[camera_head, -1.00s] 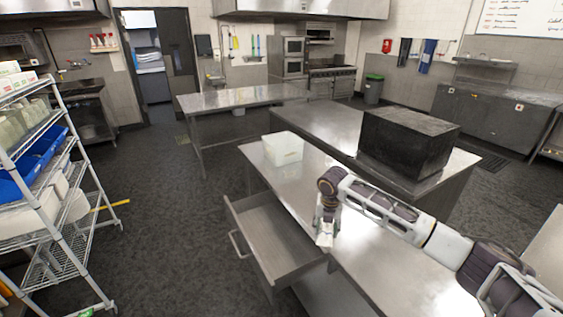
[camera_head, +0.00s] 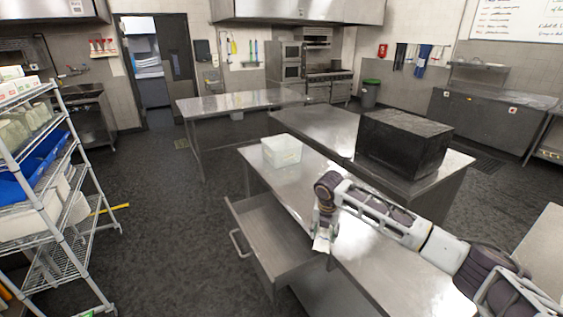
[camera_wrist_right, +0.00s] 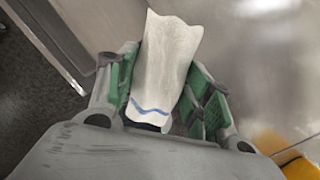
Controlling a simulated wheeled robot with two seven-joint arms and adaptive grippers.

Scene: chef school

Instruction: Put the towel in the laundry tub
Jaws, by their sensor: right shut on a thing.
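A white towel with a blue stripe (camera_wrist_right: 165,65) is between the green-padded fingers of my right gripper (camera_wrist_right: 162,95) in the right wrist view. The gripper is shut on it. In the head view my right gripper (camera_head: 323,228) is low over the left edge of the steel table, beside the open drawer, and the towel (camera_head: 321,244) shows as a small pale patch at its tip. A white open-topped tub (camera_head: 282,153) stands on the far left corner of the same table, beyond the gripper. My left gripper is not in view.
The steel table (camera_head: 385,265) has bare room between the gripper and the tub. An open drawer (camera_head: 275,235) juts out from its left side. A large black box (camera_head: 402,147) stands to the right. A wire shelf rack (camera_head: 62,240) is at the far left.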

